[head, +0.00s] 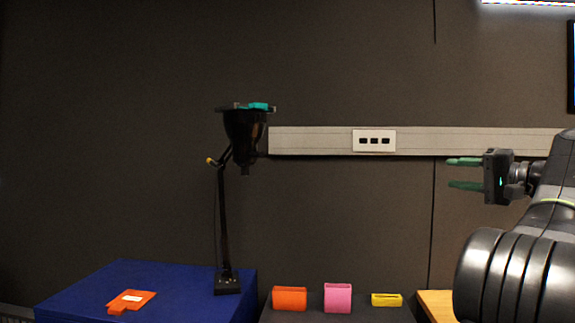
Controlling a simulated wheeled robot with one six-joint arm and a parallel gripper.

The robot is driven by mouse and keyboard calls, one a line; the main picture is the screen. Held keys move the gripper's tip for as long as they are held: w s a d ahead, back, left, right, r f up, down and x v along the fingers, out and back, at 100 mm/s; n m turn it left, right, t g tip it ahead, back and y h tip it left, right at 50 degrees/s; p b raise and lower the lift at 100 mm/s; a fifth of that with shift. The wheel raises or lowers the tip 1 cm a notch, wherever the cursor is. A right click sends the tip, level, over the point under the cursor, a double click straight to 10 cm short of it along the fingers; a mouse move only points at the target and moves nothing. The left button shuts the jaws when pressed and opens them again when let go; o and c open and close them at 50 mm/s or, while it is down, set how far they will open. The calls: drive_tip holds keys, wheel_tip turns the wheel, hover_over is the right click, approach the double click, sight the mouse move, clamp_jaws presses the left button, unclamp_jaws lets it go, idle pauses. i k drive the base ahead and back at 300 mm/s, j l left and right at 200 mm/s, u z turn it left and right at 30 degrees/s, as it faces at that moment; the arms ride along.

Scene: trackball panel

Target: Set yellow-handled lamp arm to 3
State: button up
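A black desk lamp stands on a blue box, with its base (228,283) near the box's right edge. Its thin lamp arm (223,220) rises nearly upright. A small yellow handle (210,161) sits at the upper joint. The black lamp head (245,128) is at the top right of the arm, with a teal piece (259,106) on it. No number scale can be read. My gripper (450,173) is at the right, well apart from the lamp, pointing left. Its two green fingers are spread, with nothing between them.
The blue box (95,290) carries an orange tag (131,301). Orange (290,298), pink (338,298) and yellow (386,299) holders stand to its right. A wall rail (310,141) with a socket plate (374,141) runs behind. The air between lamp and gripper looks clear.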

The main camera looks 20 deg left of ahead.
sight(225, 253)
drive_tip(key=z, duration=0.4)
drive_tip(key=i+j+z, duration=0.1)
drive_tip(key=z, duration=0.25)
drive_tip(key=j+z, duration=0.1)
drive_tip(key=z, duration=0.3)
drive_tip(key=j+z, duration=0.1)
drive_tip(key=z, duration=0.3)
drive_tip(key=i+j, duration=0.1)
drive_tip(key=j, duration=0.15)
drive_tip(key=j+z, duration=0.1)
drive_tip(key=j+u, duration=0.1)
drive_tip(key=u, duration=0.35)
drive_tip(key=i+u, duration=0.1)
drive_tip(key=u, duration=0.35)
drive_tip(key=j+u, duration=0.1)
drive_tip(key=u, duration=0.4)
drive_tip(key=i+u, duration=0.15)
drive_tip(key=u, duration=0.75)
drive_tip(key=i+u, duration=0.15)
drive_tip(key=u, duration=0.8)
drive_tip(key=i+l, duration=0.05)
